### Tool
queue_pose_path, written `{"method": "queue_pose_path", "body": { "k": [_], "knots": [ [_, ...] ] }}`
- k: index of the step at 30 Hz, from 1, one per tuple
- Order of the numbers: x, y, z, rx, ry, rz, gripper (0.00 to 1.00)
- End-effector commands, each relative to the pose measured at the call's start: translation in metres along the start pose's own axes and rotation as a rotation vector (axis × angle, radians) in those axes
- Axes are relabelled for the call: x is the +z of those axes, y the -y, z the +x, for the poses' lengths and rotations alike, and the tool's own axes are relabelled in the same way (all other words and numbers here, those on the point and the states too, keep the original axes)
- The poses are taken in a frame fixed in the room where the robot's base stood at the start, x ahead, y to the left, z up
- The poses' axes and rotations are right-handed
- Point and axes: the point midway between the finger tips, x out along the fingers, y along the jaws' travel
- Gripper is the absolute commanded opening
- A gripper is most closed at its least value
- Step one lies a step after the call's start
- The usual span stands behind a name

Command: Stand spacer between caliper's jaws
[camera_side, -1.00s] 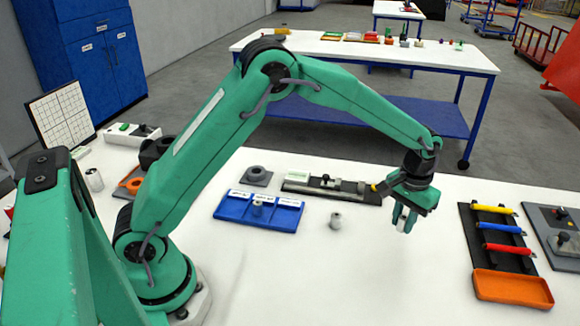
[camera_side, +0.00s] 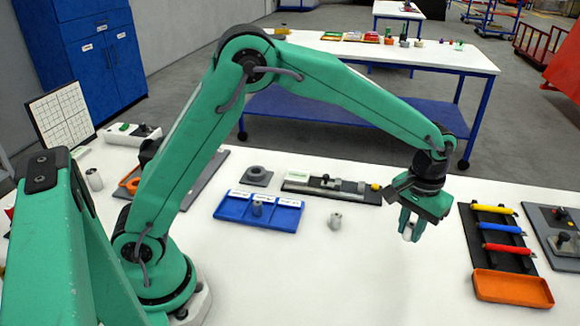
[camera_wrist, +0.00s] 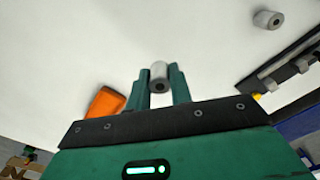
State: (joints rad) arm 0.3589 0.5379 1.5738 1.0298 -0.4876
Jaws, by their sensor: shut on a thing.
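My gripper (camera_side: 410,228) is shut on a pale grey spacer (camera_side: 407,234) and holds it low in front of the caliper board. In the wrist view the spacer (camera_wrist: 158,73), a short cylinder with a dark bore, sits between the two green fingertips (camera_wrist: 160,80). The caliper (camera_side: 335,184) lies on a black board behind and left of my gripper. It also shows at the right of the wrist view (camera_wrist: 290,72), partly cut off. Its jaws are too small to make out clearly. A second grey spacer (camera_side: 336,221) stands on the table in front of the caliper.
A blue tray (camera_side: 232,209) with labelled compartments holds a cylinder (camera_side: 257,208) in its middle one. A grey block with a ring (camera_side: 256,176) is behind it. A black rack (camera_side: 478,245) with coloured handles and an orange tray (camera_side: 513,288) stand right. The table's front middle is clear.

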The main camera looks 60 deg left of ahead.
Motion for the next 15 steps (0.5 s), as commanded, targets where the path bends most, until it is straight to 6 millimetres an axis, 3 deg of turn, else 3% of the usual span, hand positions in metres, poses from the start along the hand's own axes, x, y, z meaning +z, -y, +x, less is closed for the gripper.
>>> {"method": "queue_pose_path", "body": {
  "k": [8, 15],
  "knots": [
    [0.0, 0.004, -0.002, 0.0, -0.001, 0.001, 0.0],
    [0.0, 0.037, -0.018, 0.001, -0.002, 0.017, 0.0]
  ]
}}
